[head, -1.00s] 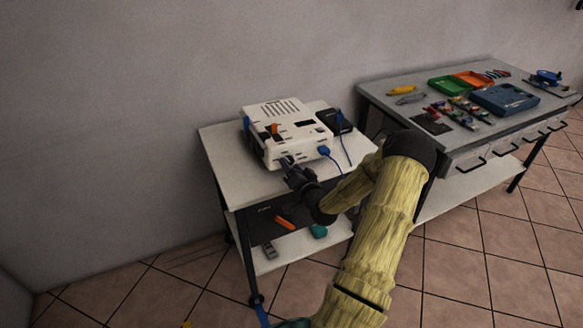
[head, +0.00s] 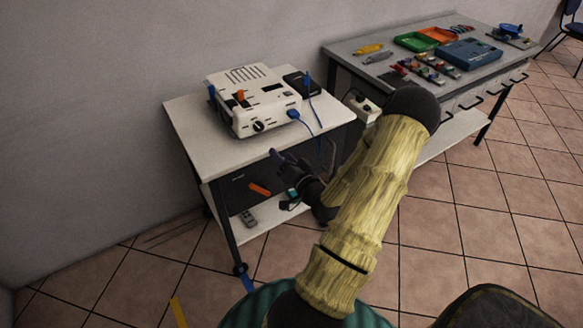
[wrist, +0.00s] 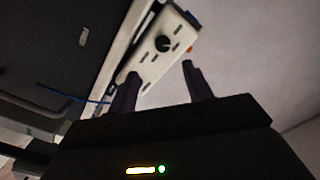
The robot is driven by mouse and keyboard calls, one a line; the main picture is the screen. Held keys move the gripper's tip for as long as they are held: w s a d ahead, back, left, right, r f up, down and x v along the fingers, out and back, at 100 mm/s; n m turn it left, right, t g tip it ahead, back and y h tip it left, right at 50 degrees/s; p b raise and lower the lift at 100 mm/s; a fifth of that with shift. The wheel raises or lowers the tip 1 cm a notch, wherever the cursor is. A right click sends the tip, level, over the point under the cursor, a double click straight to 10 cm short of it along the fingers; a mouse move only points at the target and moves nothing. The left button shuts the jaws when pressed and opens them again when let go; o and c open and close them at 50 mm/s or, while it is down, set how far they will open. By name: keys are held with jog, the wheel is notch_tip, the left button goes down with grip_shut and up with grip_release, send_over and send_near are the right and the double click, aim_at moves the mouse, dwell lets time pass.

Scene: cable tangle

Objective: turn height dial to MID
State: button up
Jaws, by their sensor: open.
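A white box-shaped device (head: 262,92) stands on a small table (head: 185,112). A round black dial (head: 258,126) sits on its front face, left of a blue plug (head: 293,114). The dial also shows in the wrist view (wrist: 163,44), where its pointer and markings are too small to read. My gripper (head: 278,156) is open and empty, below and in front of the device at the table's front edge, apart from the dial. In the wrist view the fingers (wrist: 158,85) are spread, with the dial beyond them.
Blue cables run from the device and a black box (head: 302,84) at its right. An orange item (head: 260,189) is below the tabletop. A workbench (head: 345,52) with trays and tools stands at right, with a power strip (head: 362,106) near it.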

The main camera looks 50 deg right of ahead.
jog(key=v, duration=0.4)
jog(key=shift+s, duration=0.2)
jog(key=w+a+f+n+g+y, duration=0.1)
jog(key=w+a+n+g+y, duration=0.1)
jog(key=w+a+n+g, duration=0.3)
jog(key=w+a+f+n+g+y, duration=0.1)
jog(key=a+f+n+g+y, duration=0.2)
jog(key=a, duration=0.5)
jog(key=s+a+r+n+g, duration=0.1)
jog(key=s+a+r+g, duration=0.2)
jog(key=a, duration=0.5)
jog(key=s+a+r+n+g, duration=0.2)
jog(key=s+a+r+g, duration=0.1)
jog(key=s+a+r, duration=0.3)
jog(key=a+r, duration=0.1)
jog(key=a, duration=0.1)
jog(key=shift+a+g+h, duration=0.3)
jog(key=shift+a+g, duration=0.05)
jog(key=shift+g, duration=0.05)
jog(key=shift+c, duration=0.2)
